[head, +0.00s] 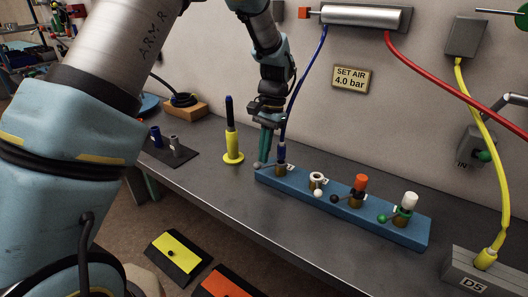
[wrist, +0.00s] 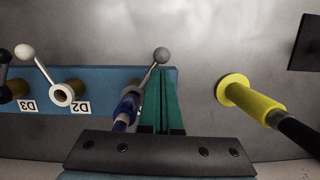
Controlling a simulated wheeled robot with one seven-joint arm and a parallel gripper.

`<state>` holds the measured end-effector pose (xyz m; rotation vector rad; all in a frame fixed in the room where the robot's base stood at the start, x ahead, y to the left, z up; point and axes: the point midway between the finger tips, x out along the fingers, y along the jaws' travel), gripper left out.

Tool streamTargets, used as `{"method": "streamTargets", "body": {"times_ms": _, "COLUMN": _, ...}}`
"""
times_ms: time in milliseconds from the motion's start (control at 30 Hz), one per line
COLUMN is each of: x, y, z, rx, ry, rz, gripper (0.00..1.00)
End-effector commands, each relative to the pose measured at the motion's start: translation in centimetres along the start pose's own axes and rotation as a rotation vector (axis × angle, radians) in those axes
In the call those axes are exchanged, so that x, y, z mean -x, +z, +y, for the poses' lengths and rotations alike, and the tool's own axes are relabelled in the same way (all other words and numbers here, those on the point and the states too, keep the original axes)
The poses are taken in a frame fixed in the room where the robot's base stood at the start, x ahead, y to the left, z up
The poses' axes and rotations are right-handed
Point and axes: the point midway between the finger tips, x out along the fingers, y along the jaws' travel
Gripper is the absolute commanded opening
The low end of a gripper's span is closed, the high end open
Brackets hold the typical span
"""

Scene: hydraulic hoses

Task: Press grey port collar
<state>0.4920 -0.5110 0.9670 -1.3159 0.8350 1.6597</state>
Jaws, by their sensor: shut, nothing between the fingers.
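The blue manifold block (head: 345,215) holds several ports, each with a ball-ended lever. The grey-ball port is at its left end, with a blue hose (head: 303,85) seated in it; the collar itself is mostly hidden. The grey ball (head: 257,165) shows beside my fingertips in the head view and just beyond them in the wrist view (wrist: 161,55). My gripper (head: 263,158) has its green fingers shut and empty, pointing down next to the blue hose end. In the wrist view the fingers (wrist: 162,80) lie just right of the hose plug (wrist: 128,105); contact cannot be told.
The open white-ball port (head: 316,178) is beside it, then an orange-capped port (head: 360,185) and a white-capped port (head: 409,203). A yellow-based post (head: 232,145) stands left of my gripper. A dark mat (head: 170,150) with fittings lies further left. The front bench strip is clear.

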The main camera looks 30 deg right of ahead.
Motion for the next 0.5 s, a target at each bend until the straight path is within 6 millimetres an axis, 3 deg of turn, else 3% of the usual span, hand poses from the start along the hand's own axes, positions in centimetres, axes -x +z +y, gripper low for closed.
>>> {"method": "streamTargets", "body": {"times_ms": 500, "x": -0.02, "y": 0.21, "z": 0.21, "rx": 0.068, "ry": 0.015, "rz": 0.000, "gripper": 0.00}}
